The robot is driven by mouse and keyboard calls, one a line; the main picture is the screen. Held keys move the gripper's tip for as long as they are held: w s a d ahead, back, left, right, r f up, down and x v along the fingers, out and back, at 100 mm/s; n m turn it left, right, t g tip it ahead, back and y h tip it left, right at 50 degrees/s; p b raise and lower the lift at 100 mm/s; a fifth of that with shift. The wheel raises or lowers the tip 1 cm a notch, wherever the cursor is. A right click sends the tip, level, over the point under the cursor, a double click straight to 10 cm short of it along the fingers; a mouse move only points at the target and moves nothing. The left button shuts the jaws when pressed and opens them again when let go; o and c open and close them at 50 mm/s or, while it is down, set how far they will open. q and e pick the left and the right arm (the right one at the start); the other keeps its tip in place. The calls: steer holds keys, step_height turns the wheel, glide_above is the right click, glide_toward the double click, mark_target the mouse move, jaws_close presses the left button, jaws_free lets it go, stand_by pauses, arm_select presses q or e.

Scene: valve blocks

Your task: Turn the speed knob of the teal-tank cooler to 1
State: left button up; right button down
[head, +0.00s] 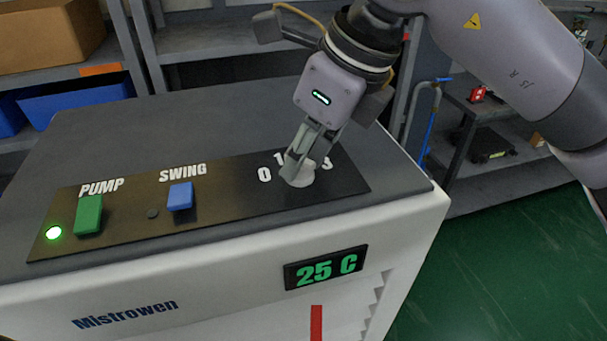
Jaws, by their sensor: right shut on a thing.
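The cooler (230,112) is a white box with a dark grey top, and it fills the front of the head view. Its speed knob (299,177) is a pale round knob at the right end of the black control panel (235,208). My right gripper (298,165) comes down from above and is shut on the knob. The 0, 1 and 3 marks show around the knob; the gripper covers part of the scale. The knob's pointer is hidden, so I cannot tell its setting. The teal tank is not in view. My left gripper is not in view.
A green PUMP switch (89,214) with a lit green lamp (54,233) and a blue SWING switch (180,197) sit on the panel's left. A display (326,268) reads 25 C. Shelves stand behind. Green floor (490,275) is clear at right.

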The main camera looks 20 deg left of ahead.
steer(key=m+t+b, duration=0.1)
steer(key=m+b, duration=0.2)
steer(key=m+t+h+b, duration=0.1)
steer(key=m+b, duration=0.2)
steer(key=b, duration=0.1)
steer(key=shift+s+a+f, duration=0.1)
steer(key=shift+s+f, duration=0.05)
steer(key=shift+f, duration=0.05)
steer(key=m+t+h+b, duration=0.1)
steer(key=m+b, duration=0.1)
steer(key=m, duration=0.1)
steer(key=shift+r+m+b, duration=0.1)
steer(key=shift+m+b, duration=0.2)
steer(key=shift+m, duration=0.1)
steer(key=shift+a+r+m+h+b, duration=0.1)
steer(key=shift+m+h+b, duration=0.6)
steer(key=shift+m, duration=0.8)
steer(key=c, duration=1.3)
jaws_free()
steer(key=shift+r, duration=0.1)
steer(key=v, duration=1.2)
steer(key=shift+s, duration=0.3)
